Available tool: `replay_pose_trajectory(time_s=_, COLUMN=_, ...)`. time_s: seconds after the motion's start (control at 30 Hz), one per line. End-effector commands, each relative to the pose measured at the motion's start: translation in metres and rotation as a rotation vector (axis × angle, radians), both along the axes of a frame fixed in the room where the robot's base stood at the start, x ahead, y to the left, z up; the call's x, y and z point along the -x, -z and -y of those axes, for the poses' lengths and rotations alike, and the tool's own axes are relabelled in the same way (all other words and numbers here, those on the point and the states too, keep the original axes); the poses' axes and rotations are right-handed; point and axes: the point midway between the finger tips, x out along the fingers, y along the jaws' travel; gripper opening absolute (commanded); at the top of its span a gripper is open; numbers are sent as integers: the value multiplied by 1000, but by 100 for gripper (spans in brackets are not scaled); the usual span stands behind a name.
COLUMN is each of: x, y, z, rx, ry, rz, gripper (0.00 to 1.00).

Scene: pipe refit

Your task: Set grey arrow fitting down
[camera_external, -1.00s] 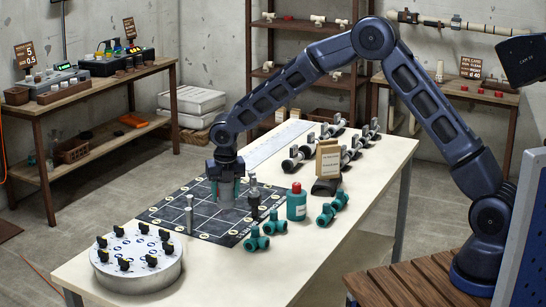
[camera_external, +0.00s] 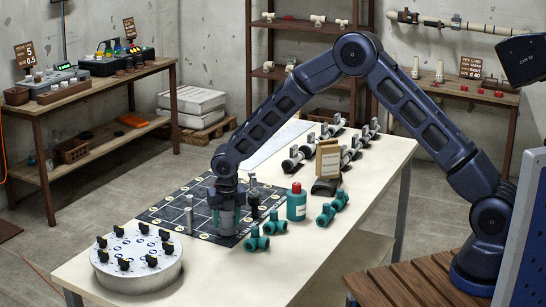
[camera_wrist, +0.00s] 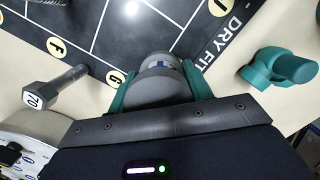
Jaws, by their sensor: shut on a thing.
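The grey fitting (camera_external: 227,222) is between the teal fingers of my gripper (camera_external: 227,214), over the near right part of the black gridded mat (camera_external: 166,211). In the wrist view the fitting (camera_wrist: 158,84) is a rounded grey body with a small blue-and-white mark, and the gripper's fingers (camera_wrist: 160,76) close on both sides of it. The fitting is at or just above the mat; I cannot tell if it touches. Its underside is hidden, and no whole arrow shape can be made out.
A grey post with a "70" cap (camera_wrist: 52,88) stands close to the left of the fingers. A teal fitting (camera_wrist: 278,68) lies to the right, off the mat. Dark and grey upright parts (camera_external: 253,198), a red-capped teal bottle (camera_external: 296,206) and a round knobbed stand (camera_external: 137,265) are near.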

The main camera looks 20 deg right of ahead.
Motion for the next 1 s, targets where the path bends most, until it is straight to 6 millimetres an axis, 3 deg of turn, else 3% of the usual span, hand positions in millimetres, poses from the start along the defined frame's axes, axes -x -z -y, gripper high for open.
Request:
replay_pose_trajectory(time_s=0.17, x=0, y=3, z=0, rx=0, ry=0, rz=-1, gripper=25)
replay_pose_trajectory(time_s=0.2, x=0, y=3, z=0, rx=0, ry=0, rz=0, gripper=54)
replay_pose_trajectory(time_s=0.3, x=0, y=3, z=0, rx=0, ry=0, rz=0, gripper=72)
replay_pose_trajectory(time_s=0.67, x=0, y=-1, z=0, rx=0, ry=0, rz=0, gripper=72)
replay_pose_trajectory(time_s=0.77, x=1, y=-11, z=0, rx=-1, ry=0, rz=0, gripper=72)
replay_pose_trajectory(time_s=1.0, x=8, y=-55, z=0, rx=-2, ry=1, rz=1, gripper=72)
